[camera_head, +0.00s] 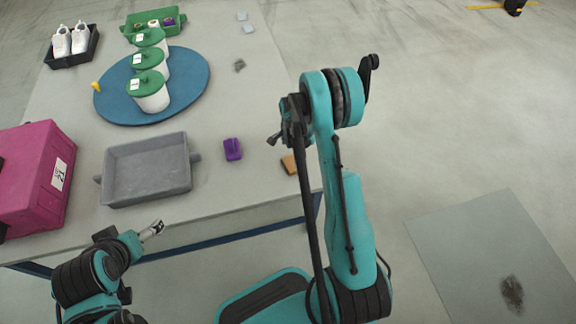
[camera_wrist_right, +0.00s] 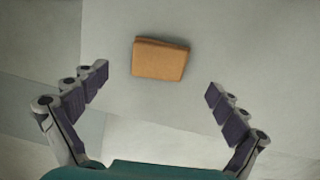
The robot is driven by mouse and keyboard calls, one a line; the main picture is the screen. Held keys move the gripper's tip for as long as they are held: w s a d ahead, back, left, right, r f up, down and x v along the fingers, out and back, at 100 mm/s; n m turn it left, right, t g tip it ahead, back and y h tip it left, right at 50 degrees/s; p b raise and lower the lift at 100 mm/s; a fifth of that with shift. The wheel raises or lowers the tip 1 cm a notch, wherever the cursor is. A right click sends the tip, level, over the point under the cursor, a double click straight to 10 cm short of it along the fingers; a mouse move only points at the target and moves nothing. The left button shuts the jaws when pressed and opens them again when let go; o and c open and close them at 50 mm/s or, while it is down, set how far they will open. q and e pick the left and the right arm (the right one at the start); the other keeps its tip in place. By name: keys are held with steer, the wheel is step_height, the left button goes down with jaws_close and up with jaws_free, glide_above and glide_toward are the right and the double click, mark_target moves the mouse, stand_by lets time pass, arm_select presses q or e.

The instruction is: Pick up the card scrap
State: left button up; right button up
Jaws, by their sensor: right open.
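The card scrap, a small flat tan-brown piece (camera_head: 289,165), lies near the table's front right corner. In the right wrist view the card scrap (camera_wrist_right: 160,59) lies flat on the grey table, ahead of the fingertips and roughly centred between them. My right gripper (camera_wrist_right: 158,85) is open and empty, with its fingers spread on either side. In the head view my right gripper (camera_head: 276,138) is above the table near the scrap, partly hidden by its arm. My left gripper (camera_head: 152,230) is in front of the table's front edge; its finger opening is unclear.
A grey tray (camera_head: 147,201) and a purple object (camera_head: 232,149) stand left of the scrap. A magenta crate (camera_head: 20,205) is at far left. Green-lidded white pots stand on a blue round mat (camera_head: 190,88). A black tray (camera_head: 72,61) holds white shoes. The table's right edge is close.

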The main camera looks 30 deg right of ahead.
mark_target(291, 163)
step_height(291, 163, down, 6)
steer(key=b, duration=0.3)
steer(key=shift+d+r, duration=0.1)
steer(key=shift+r, duration=0.25)
steer(key=shift+c, duration=1)
steer(key=c, duration=0.9)
